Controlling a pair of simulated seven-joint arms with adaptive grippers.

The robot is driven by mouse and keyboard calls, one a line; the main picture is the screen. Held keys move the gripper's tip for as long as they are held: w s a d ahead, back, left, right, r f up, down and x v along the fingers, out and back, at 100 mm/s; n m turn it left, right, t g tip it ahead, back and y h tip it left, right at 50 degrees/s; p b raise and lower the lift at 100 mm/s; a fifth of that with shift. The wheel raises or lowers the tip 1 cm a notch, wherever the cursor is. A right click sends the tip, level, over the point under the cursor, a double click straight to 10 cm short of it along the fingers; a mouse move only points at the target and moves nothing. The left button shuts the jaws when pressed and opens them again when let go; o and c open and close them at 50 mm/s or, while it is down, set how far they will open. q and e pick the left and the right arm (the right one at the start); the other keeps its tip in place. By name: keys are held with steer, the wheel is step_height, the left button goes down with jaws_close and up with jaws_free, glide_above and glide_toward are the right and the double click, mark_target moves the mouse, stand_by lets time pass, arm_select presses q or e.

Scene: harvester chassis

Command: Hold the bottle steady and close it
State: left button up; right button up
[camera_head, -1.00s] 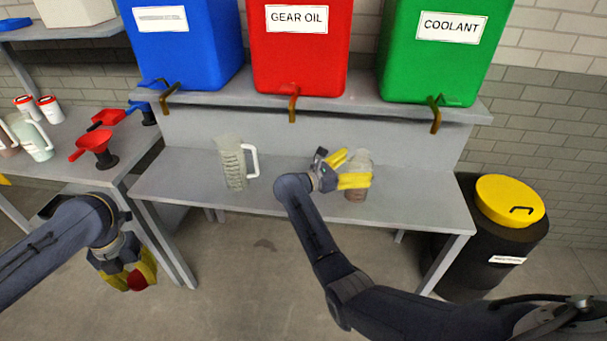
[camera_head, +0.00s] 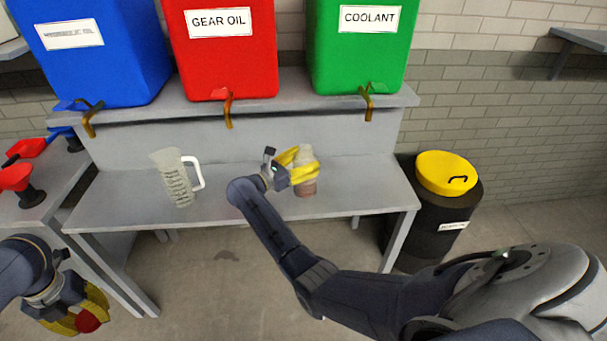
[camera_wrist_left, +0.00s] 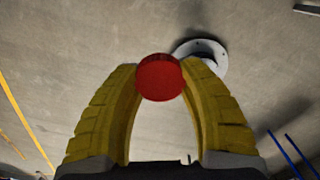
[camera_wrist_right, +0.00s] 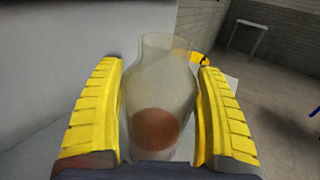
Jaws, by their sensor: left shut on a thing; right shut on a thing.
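The bottle (camera_head: 307,187) is translucent with brown-red contents and an open top, and stands upright on the grey bench. My right gripper (camera_head: 304,168) is shut around its side. In the right wrist view the bottle (camera_wrist_right: 160,85) sits between both yellow fingers. The red cap (camera_wrist_left: 160,77) is pinched between the fingertips of my left gripper (camera_wrist_left: 160,80). In the head view the left gripper (camera_head: 88,315) is low at the left, in front of the bench and well away from the bottle, with the red cap (camera_head: 88,321) showing at its tips.
A translucent measuring jug (camera_head: 176,180) stands on the bench (camera_head: 235,200) left of the bottle. Blue, red and green tanks with taps sit on the shelf above. A red funnel (camera_head: 17,178) is on the left table. A black drum with a yellow lid (camera_head: 446,172) stands right.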

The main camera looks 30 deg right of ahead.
steer(key=c, duration=0.7)
step_height(320, 180, up, 20)
steer(key=shift+r, duration=0.1)
stand_by(0.3)
steer(key=o, duration=1.1)
steer(key=shift+c, duration=0.2)
steer(key=c, duration=1)
steer(key=shift+c, duration=0.2)
